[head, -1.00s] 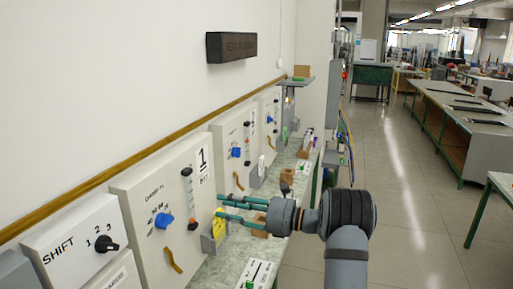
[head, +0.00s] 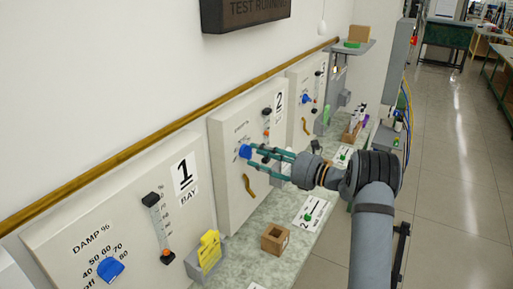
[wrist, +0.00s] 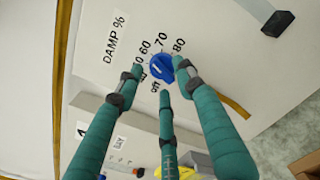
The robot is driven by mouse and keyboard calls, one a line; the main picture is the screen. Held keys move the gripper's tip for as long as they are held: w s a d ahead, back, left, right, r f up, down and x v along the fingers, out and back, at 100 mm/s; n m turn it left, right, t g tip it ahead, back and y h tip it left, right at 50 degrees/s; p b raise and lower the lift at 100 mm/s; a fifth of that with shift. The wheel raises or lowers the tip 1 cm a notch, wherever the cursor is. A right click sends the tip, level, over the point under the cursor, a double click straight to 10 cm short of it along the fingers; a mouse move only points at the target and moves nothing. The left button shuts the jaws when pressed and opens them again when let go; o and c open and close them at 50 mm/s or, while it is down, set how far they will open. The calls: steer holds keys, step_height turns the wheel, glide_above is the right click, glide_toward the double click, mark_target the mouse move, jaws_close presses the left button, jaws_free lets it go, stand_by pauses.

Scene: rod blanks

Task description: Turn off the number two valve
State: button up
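The panel marked 2 (head: 228,205) stands on the wall side of the bench, with a blue DAMP % knob (head: 245,151), a slider (head: 267,124) and a brass lever (head: 249,187). In the wrist view the blue knob (wrist: 163,68) sits inside a dial printed with numbers and "off"; I cannot tell its exact setting. My gripper (head: 258,153) has its teal fingers spread at the knob. In the wrist view the gripper (wrist: 160,75) has fingertips on either side of the knob and one below it; contact is unclear. A card marked 2 (head: 310,211) with a green piece lies on the bench.
Panel 1 (head: 110,210) with its own blue knob (head: 110,270) is nearer, at left. A third panel (head: 301,85) is beyond. On the bench are a yellow tag holder (head: 207,256) and a brown box (head: 275,239). The aisle at right is clear.

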steer(key=shift+a+r, duration=0.15)
steer(key=shift+a, duration=0.6)
steer(key=shift+w+a, duration=0.1)
steer(key=shift+w, duration=0.2)
steer(key=c, duration=0.3)
jaws_close()
